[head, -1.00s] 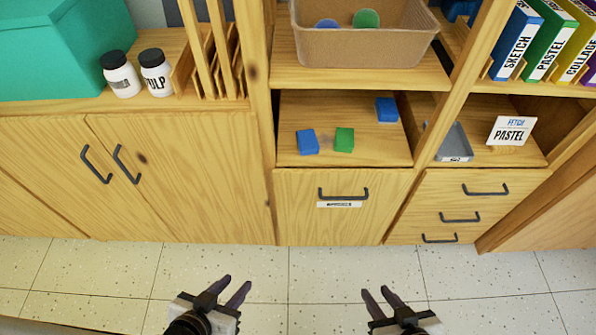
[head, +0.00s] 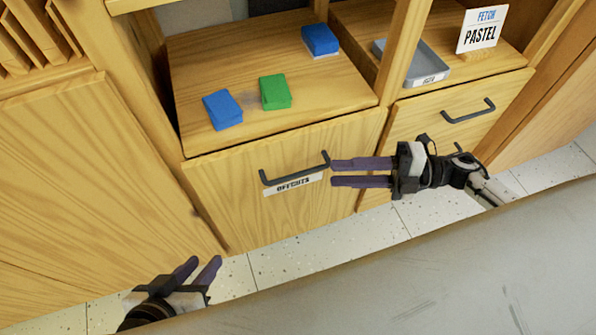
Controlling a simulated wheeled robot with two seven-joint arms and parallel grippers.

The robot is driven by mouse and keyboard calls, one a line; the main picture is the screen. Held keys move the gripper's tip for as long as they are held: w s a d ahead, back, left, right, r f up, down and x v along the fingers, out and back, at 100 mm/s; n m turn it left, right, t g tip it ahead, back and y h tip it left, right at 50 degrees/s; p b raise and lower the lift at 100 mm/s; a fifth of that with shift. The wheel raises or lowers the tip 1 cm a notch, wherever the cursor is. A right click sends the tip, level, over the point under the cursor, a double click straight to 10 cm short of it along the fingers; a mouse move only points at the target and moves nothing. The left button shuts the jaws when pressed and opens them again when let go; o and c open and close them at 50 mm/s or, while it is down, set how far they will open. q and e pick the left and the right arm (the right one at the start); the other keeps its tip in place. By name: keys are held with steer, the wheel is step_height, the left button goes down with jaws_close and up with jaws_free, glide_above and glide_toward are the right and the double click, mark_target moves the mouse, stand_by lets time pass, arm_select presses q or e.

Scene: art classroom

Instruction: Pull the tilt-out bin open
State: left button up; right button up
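The tilt-out bin (head: 235,205) is a wooden front panel below the shelf, with a dark bar handle (head: 297,170) near its top and a label reading "OFFCUTS" under it. The panel looks flush and closed. My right gripper (head: 332,173) is at the right end of the handle, its two purple fingers parted and pointing left, one above the other. I cannot tell whether a finger touches the handle. My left gripper (head: 204,262) is low at the left, its fingers parted, empty and away from the bin.
Two blue blocks (head: 222,109) (head: 320,39) and a green block (head: 275,91) lie on the shelf above the bin. Drawers (head: 425,115) stand to the right, under a grey tray (head: 430,72) and a "PASTEL" sign (head: 481,28). A grey surface (head: 420,275) fills the lower right.

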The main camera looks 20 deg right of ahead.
mark_target(301, 173)
steer(key=b+x, duration=0.1)
steer(key=x, duration=0.8)
steer(key=shift+a+r, duration=0.15)
steer(key=shift+a, duration=0.1)
jaws_close()
